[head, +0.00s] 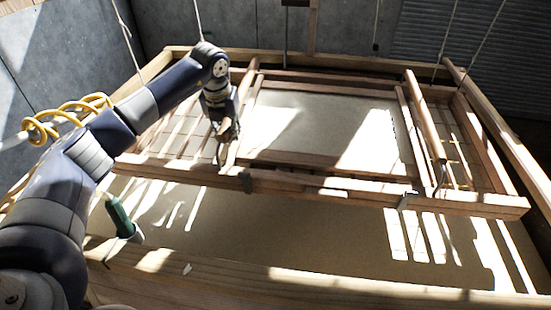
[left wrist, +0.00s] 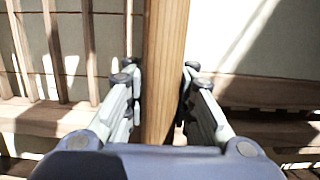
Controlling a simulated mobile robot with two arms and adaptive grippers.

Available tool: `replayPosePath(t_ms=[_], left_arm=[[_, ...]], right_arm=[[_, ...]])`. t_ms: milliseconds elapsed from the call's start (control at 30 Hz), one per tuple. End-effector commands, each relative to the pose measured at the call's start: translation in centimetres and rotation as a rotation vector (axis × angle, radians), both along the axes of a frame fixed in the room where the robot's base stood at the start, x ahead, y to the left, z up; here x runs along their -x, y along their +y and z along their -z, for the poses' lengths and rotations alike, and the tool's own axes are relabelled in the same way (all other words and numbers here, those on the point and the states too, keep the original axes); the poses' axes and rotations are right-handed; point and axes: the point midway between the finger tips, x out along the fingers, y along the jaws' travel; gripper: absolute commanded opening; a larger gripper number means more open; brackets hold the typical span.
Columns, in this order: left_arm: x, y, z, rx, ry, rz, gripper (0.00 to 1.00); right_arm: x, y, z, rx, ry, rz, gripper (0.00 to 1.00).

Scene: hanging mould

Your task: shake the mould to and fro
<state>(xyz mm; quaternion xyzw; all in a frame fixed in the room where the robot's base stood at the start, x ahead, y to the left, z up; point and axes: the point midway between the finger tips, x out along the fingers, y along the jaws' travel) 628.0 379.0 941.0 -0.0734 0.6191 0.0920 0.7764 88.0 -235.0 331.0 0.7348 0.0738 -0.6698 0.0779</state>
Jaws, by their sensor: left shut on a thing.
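The mould (head: 470,203) is a wooden frame with a pale sheet inside it, hanging from thin cords in the head view. Two wooden bars run from its back to its front. My left gripper (head: 227,148) is shut on the left bar (head: 245,92). In the left wrist view the fingers of the left gripper (left wrist: 160,80) sit on both sides of the bar (left wrist: 167,35). The right bar (head: 427,115) is free of any gripper. My right gripper is not in view.
Below the mould lies a wide vat with a wooden front rim (head: 330,285) and a pale, sunlit inside. A green-handled thing (head: 119,213) stands at the rim on the left. Cords (head: 488,35) rise around the mould. Grey walls (head: 85,45) stand behind and left.

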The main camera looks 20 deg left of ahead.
Motion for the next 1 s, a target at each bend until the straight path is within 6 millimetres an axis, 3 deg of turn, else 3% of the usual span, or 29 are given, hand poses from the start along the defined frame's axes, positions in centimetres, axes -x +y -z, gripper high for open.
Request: replayPosePath(t_ms=[233,700,1000], left_arm=[[0.8,-0.1,0.1,-0.002,0.000,0.001,0.00],[7.6,-1.7,0.1,-0.002,0.001,0.001,0.00],[7.9,-1.9,0.1,0.000,0.001,0.000,0.00]], right_arm=[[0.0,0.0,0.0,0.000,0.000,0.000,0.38],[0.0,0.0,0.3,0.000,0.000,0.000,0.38],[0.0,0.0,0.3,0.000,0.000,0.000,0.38]])
